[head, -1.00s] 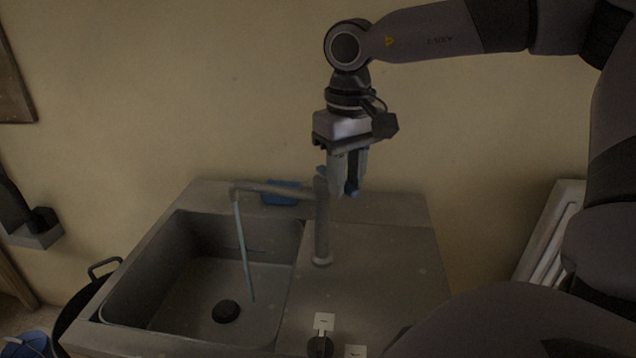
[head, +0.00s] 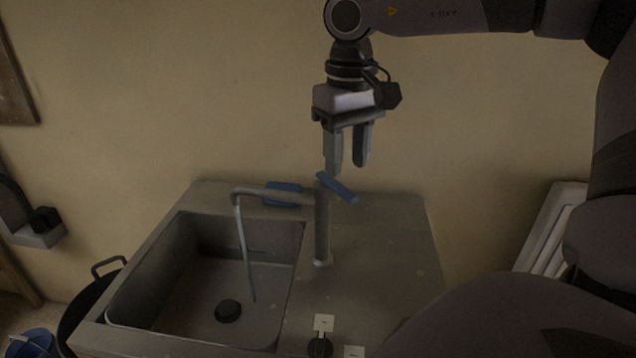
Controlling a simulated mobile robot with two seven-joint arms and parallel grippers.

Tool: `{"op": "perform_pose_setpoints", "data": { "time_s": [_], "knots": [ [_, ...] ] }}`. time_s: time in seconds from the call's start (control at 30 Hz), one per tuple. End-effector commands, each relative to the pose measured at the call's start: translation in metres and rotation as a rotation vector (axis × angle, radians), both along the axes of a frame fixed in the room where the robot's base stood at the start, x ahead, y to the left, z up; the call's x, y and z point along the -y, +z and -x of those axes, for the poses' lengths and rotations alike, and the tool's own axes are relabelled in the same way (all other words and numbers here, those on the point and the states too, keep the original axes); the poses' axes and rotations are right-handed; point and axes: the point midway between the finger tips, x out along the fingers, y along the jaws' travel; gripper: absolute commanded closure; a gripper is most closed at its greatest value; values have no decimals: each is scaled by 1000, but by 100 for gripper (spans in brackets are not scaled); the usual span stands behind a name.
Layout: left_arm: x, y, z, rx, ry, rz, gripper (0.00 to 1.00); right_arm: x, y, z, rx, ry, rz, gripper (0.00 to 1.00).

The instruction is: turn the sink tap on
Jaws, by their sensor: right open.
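The grey tap (head: 322,228) stands upright on the sink deck, its spout (head: 272,192) reaching left over the basin. A thin pale-blue stream, which looks like running water, (head: 245,250) falls from the spout into the basin. The tap's blue lever (head: 338,188) sits on top of the column and points to the right. My right gripper (head: 348,166) is open and empty, fingers down. It is just above the lever and appears apart from it. Part of my left arm shows at the left edge, with no fingers visible.
The grey sink (head: 390,260) has a basin with a dark drain (head: 228,311) at left and a flat deck at right. A blue block (head: 283,194) lies at the back rim. A dark bin (head: 88,300) and a blue bucket (head: 32,343) stand lower left. A white radiator-like panel (head: 550,230) is at right.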

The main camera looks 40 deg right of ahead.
Motion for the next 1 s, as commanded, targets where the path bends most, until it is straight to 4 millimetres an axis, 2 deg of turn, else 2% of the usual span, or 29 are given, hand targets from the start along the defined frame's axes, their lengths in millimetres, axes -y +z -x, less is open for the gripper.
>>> {"op": "perform_pose_setpoints", "data": {
  "time_s": [0.53,1.0],
  "knots": [
    [0,-2,1,-3,0,-1,57,0,64,0,2,1,0,57],
    [0,-2,0,-3,0,-1,57,-1,69,0,1,-17,0,57]
  ]
}}
